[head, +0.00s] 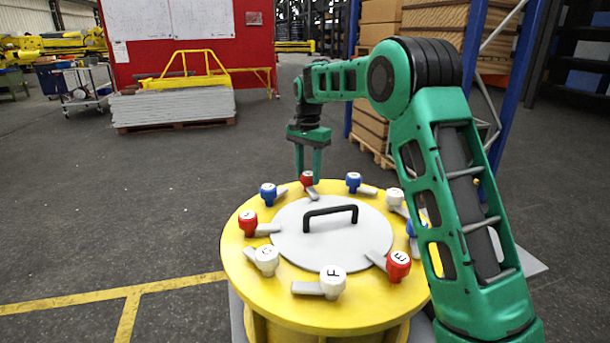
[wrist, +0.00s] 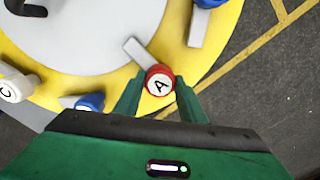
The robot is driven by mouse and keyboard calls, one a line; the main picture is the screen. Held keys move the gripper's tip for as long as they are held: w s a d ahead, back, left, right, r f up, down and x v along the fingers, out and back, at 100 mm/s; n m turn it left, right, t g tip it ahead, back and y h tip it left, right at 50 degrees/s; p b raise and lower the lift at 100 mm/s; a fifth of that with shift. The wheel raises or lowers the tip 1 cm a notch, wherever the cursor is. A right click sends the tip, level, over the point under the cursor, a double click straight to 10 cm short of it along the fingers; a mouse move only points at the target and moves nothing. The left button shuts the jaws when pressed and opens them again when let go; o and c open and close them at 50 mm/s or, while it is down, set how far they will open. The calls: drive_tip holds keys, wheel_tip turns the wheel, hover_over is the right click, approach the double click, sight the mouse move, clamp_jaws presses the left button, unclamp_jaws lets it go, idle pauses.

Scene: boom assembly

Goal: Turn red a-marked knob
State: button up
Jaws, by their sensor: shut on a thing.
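The red A-marked knob (wrist: 159,82) sits near the rim of the round yellow table, with its grey lever pointing inward onto the grey lid. In the head view the red knob (head: 306,179) is at the far side of the table. My gripper (wrist: 157,92) has its two green fingers on either side of the knob and is shut on it. In the head view my gripper (head: 308,172) reaches down over the knob from above, and its fingers partly hide it.
The yellow table (head: 256,303) carries several other red, white and blue knobs around a grey lid (head: 290,245) with a black handle (head: 330,211). A blue knob (head: 268,192) and another blue knob (head: 353,180) flank the A knob. Open floor lies behind.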

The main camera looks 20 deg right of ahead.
drive_tip(key=shift+a+n, duration=0.1)
drive_tip(key=shift+n, duration=0.2)
drive_tip(key=n, duration=0.3)
drive_tip(key=shift+w+n, duration=0.1)
drive_tip(key=shift+n, duration=0.2)
drive_tip(key=n, duration=0.4)
drive_tip(key=shift+r+n, duration=0.1)
drive_tip(key=shift+n, duration=0.2)
drive_tip(key=n, duration=0.4)
drive_tip(key=shift+n, duration=2.5)
drive_tip(key=shift+w+d, duration=0.1)
drive_tip(key=shift+d, duration=0.1)
drive_tip(key=o, duration=1)
drive_tip(key=shift+o, duration=0.2)
